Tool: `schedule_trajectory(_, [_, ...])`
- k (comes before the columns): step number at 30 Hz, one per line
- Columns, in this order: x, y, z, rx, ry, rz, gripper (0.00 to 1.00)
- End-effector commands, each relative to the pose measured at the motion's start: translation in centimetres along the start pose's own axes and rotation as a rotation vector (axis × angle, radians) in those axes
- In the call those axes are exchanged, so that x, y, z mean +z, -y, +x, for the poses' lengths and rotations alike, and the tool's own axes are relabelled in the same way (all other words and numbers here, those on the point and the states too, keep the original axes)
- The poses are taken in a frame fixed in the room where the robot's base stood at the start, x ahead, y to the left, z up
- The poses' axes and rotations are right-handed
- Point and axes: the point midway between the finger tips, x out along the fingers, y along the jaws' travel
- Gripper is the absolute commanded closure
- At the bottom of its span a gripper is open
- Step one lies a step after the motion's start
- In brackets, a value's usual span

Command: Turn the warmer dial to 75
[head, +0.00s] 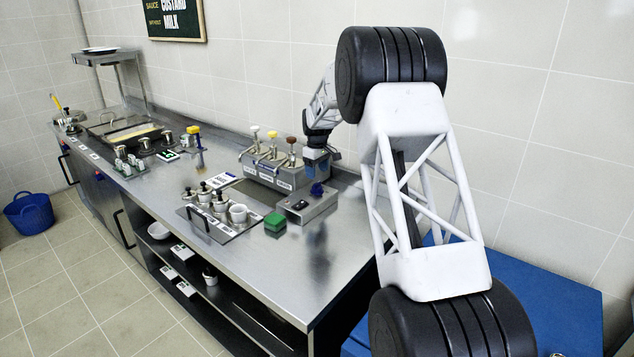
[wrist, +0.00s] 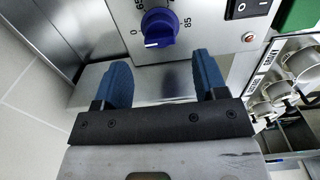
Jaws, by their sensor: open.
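The warmer dial (wrist: 160,27) is a blue knob on the grey face of the warmer box (wrist: 205,40). The numbers 0, 65 and 85 are readable around it; another at the top edge is cut off. Its white mark lies at its lower left in the wrist view, on the side of the 0. My gripper (wrist: 162,64) is open and empty, its two blue fingers on either side of the dial's line and short of it, apart from it. In the head view the dial (head: 317,189) sits on the box, just below my gripper (head: 316,168).
A black rocker switch (wrist: 248,8) and a small red button (wrist: 249,37) are on the same face. A green block (head: 275,222) stands beside the box. Steel counter (head: 330,240) in front is clear.

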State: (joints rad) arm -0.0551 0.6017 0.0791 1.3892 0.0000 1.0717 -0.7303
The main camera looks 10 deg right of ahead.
Motion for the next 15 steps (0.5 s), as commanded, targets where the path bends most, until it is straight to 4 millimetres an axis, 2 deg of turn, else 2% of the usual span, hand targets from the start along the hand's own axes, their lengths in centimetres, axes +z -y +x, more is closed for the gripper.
schedule_trajectory(9, [0.0, 0.0, 3.7, 0.0, 0.0, 0.0, 0.34])
schedule_trajectory(15, [0.0, 0.0, 4.7, 0.0, 0.0, 0.0, 0.34])
